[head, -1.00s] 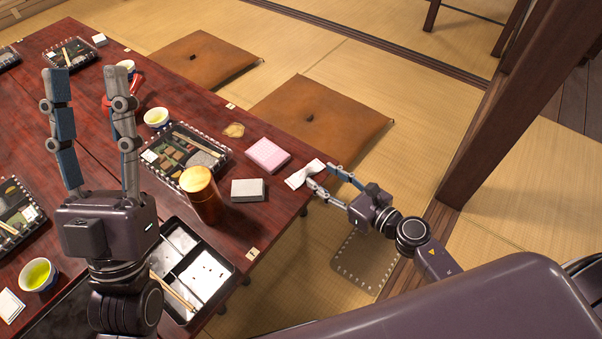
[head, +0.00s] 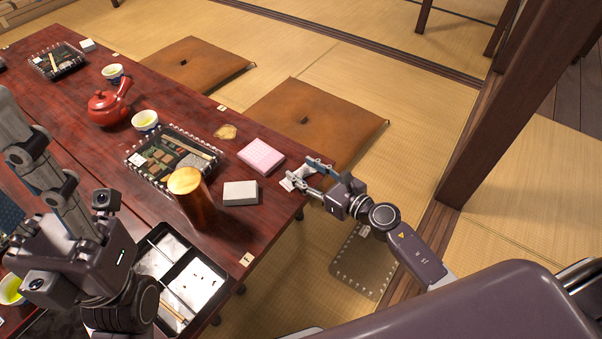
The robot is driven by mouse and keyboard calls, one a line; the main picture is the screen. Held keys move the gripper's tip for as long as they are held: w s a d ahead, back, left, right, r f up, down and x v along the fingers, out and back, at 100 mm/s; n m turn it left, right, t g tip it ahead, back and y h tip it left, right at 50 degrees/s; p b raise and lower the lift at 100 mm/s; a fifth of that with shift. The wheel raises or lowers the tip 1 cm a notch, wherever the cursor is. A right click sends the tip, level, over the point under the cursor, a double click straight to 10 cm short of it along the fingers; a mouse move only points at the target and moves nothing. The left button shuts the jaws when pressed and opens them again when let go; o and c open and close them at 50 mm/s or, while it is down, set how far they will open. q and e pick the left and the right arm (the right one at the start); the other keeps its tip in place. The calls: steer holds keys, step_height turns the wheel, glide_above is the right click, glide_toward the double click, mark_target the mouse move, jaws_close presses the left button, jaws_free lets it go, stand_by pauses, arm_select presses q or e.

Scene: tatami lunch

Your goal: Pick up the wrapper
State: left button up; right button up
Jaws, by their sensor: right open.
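The wrapper (head: 298,178), a small white crumpled strip, lies at the right end of the dark red table, beside a pink box. My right gripper (head: 302,173) is at the wrapper, its two fingers apart on either side of it. The fingers hide part of the wrapper, and I cannot tell whether they touch it. My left gripper (head: 12,165) is at the left edge of the head view, its fingers spread and partly cut off by the frame. I see nothing between them.
Near the wrapper stand the pink box (head: 261,157), a grey-white box (head: 241,193) and a wooden canister (head: 195,205). Brown cushions (head: 330,112) lie on the floor beyond.

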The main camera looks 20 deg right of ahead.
steer(key=shift+w+a+f, duration=0.15)
steer(key=shift+w+a, duration=0.2)
steer(key=shift+w, duration=0.25)
steer(key=c, duration=0.8)
